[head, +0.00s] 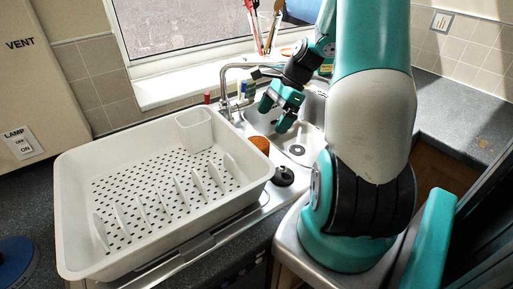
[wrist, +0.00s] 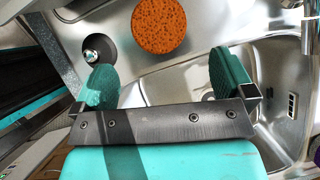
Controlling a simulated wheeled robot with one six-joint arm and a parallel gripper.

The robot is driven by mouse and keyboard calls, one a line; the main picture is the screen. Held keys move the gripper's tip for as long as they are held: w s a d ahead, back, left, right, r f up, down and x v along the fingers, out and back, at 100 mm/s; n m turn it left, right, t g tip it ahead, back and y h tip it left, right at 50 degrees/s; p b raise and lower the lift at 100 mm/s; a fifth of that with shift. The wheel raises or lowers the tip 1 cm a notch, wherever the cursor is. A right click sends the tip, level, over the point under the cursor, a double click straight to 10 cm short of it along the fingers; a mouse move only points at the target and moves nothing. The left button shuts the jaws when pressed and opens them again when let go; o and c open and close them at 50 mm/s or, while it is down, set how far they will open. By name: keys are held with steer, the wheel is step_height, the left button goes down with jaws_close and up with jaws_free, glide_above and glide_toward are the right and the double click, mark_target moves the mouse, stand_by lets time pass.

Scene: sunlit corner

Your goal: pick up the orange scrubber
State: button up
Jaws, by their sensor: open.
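The orange scrubber (wrist: 158,25) is a round, porous orange disc near the top middle of the wrist view. It lies on the metal sink surface, ahead of my gripper (wrist: 162,82) and roughly between the lines of its two fingers. In the head view the scrubber (head: 260,144) shows beside the right rim of the white dish rack, partly hidden by it. My gripper (head: 278,111) is open and empty, with teal fingers spread apart above the sink, behind and right of the scrubber.
The white dish rack (head: 75,172) fills the left of the counter. A black sink plug (head: 284,175) lies right of it. The tap (head: 226,90) rises behind the sink, near small bottles. The sink basin (wrist: 195,92) is under my gripper.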

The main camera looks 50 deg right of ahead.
mark_target(257, 142)
steer(key=p+x, duration=0.1)
steer(key=x, duration=0.8)
steer(key=shift+a+f, duration=0.15)
steer(key=shift+a, duration=0.1)
steer(key=shift+c, duration=0.5)
steer(key=c, duration=0.8)
step_height(257, 142, up, 20)
steer(key=shift+r+p, duration=0.1)
steer(key=shift+p, duration=0.25)
